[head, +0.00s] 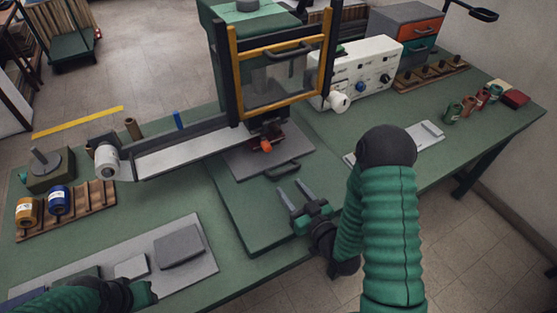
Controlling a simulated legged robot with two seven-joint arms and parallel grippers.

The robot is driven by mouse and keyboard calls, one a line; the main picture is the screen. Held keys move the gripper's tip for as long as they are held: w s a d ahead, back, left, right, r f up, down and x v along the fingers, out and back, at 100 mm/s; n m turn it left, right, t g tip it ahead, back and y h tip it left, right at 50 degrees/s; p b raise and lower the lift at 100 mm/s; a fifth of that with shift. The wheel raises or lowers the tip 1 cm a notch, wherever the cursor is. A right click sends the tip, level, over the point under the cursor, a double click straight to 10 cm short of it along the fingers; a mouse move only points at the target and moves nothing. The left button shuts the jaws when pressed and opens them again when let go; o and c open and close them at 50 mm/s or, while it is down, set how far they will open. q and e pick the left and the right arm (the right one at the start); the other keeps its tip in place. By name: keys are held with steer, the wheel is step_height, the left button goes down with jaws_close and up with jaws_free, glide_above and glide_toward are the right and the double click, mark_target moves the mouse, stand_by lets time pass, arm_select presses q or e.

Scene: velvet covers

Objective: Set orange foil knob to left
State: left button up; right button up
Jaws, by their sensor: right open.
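The orange knob (266,145) sits low on the front of the green press (225,60), under its yellow-framed clear guard (284,75). It is small, and I cannot tell which way it is set. My right gripper (294,190) is open and empty, in front of the press and nearer to me than the knob. Its two grey fingers point toward the press and touch nothing that I can make out. My left arm shows only at the bottom left, with its end (145,293) over the grey mat; its fingers cannot be made out.
A black handle (283,171) lies between my right gripper and the knob. A long rail (180,150) with a white roll (106,160) extends left. A white control box (362,72) stands right of the press. A grey mat (200,262) lies front left.

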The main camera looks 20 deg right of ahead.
steer(key=shift+s+d+r+n+p, duration=0.1)
steer(key=shift+s+r+n+p, duration=0.05)
steer(key=shift+s+p, duration=0.35)
steer(key=shift+s+r+n+p, duration=0.15)
steer(key=shift+s+p, duration=0.3)
steer(key=shift+s+r+n+t+p, duration=0.2)
steer(key=shift+s+r+n+p, duration=0.1)
steer(key=shift+r+p, duration=0.3)
steer(key=shift+s+r+n+t+p, duration=0.2)
steer(key=shift+s+r+p, duration=0.05)
steer(key=shift+r+p, duration=0.3)
steer(key=p, duration=0.2)
glide_toward(268, 151)
steer(key=w, duration=0.9)
steer(key=shift+w+f, duration=0.1)
steer(key=shift+w, duration=0.05)
arm_select(q)
steer(key=w+v, duration=0.1)
steer(key=v, duration=0.7)
steer(key=shift+w+d+r, duration=0.2)
steer(key=shift+w+r, duration=0.05)
steer(key=shift+w, duration=0.15)
arm_select(e)
steer(key=shift+a, duration=0.25)
steer(key=shift+c, duration=0.4)
jaws_close()
steer(key=shift+a, duration=0.1)
